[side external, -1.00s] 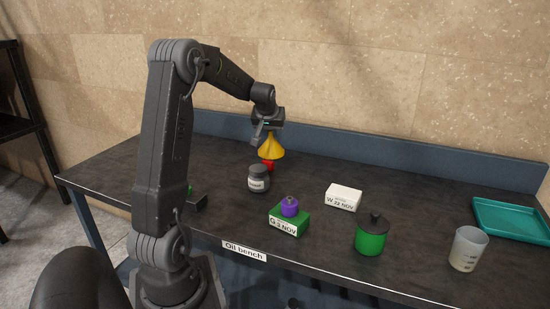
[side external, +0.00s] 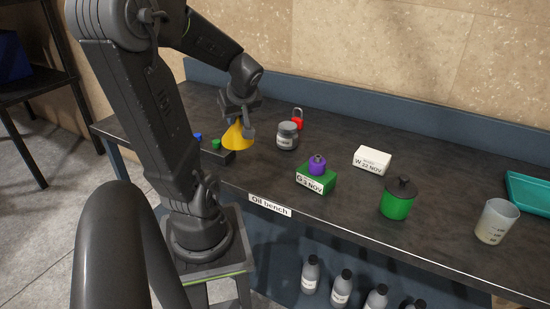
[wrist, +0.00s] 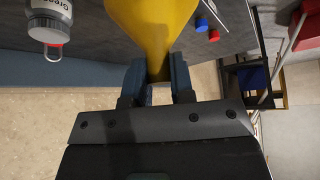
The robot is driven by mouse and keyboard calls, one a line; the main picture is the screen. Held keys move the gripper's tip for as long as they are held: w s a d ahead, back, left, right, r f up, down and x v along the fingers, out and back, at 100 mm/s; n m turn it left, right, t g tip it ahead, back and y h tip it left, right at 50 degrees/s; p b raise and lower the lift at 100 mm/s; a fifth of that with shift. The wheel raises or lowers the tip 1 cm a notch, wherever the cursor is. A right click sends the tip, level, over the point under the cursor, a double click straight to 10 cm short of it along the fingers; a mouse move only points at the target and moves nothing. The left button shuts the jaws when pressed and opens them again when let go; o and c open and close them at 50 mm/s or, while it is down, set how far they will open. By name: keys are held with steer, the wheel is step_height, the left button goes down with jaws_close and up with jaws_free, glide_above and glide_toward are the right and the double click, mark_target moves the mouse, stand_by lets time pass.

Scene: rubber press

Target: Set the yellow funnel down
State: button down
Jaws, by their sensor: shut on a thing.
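The yellow funnel (side external: 238,134) is in my gripper (side external: 239,117), wide end down, over the left part of the bench. In the wrist view, my gripper's two fingers (wrist: 158,82) are shut on the narrow end of the funnel (wrist: 152,28). The funnel looks close to the bench top, but I cannot tell whether its rim touches it.
A grey-lidded jar (side external: 287,137) and red padlock (side external: 297,122) stand right of the funnel. Farther right are a green box (side external: 316,180), white box (side external: 371,161), green canister (side external: 397,203), beaker (side external: 495,222) and teal tray (side external: 530,193).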

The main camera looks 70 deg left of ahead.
steer(key=shift+w+d+f, duration=0.4)
steer(key=shift+w+f, duration=1.25)
steer(key=shift+w+d+f, duration=0.4)
steer(key=shift+w+f, duration=1.3)
steer(key=shift+w+d+f, duration=0.4)
steer(key=shift+w+f, duration=1.25)
steer(key=shift+f, duration=0.2)
steer(key=c, duration=1)
jaws_free()
steer(key=shift+r, duration=0.15)
steer(key=v, duration=1.2)
steer(key=s+d+r+m+t+h, duration=0.1)
steer(key=d+r+m+t+h, duration=0.1)
steer(key=d+m, duration=0.4)
steer(key=s+d+r+m+t+h, duration=0.1)
steer(key=d+m+t+h, duration=0.1)
steer(key=d+m, duration=0.5)
steer(key=s+d+r+m+t+h, duration=0.1)
steer(key=d+r+m+t+h, duration=0.1)
steer(key=d+m, duration=0.5)
steer(key=shift+s+d+r+t, duration=0.3)
steer(key=shift+s+d+t, duration=0.1)
steer(key=shift+d+t, duration=0.15)
